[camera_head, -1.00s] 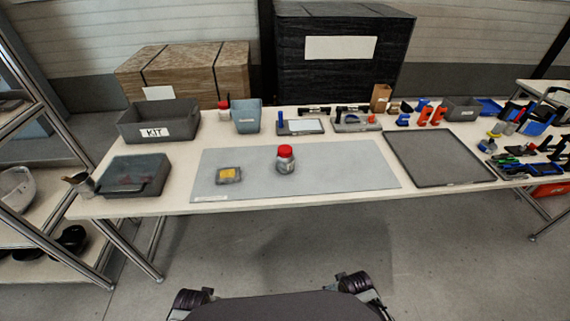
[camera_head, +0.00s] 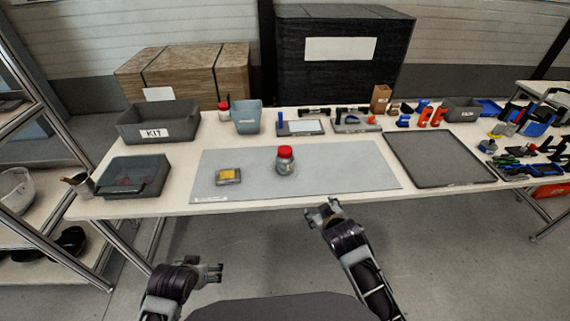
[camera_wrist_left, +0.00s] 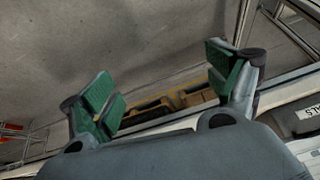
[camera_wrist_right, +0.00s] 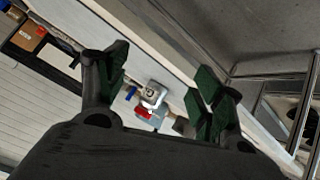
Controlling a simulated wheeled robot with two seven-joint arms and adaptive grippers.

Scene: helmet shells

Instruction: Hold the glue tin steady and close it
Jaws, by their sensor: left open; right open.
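The glue tin, a grey jar with a red top (camera_head: 285,159), stands upright on the grey mat (camera_head: 340,179) in the head view. The red top sits on the jar; whether it is fully tight cannot be told. My right gripper (camera_head: 322,209) is open and empty in front of the table edge, below and a little right of the tin. In the right wrist view, its open fingers (camera_wrist_right: 160,90) frame a pale jar with red on it (camera_wrist_right: 152,96). My left gripper (camera_head: 217,273) is open and empty, low over the floor; its green pads show in the left wrist view (camera_wrist_left: 168,90).
A yellow-labelled item (camera_head: 228,176) lies on the mat left of the tin. An empty dark tray (camera_head: 440,160) and several tools lie right.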

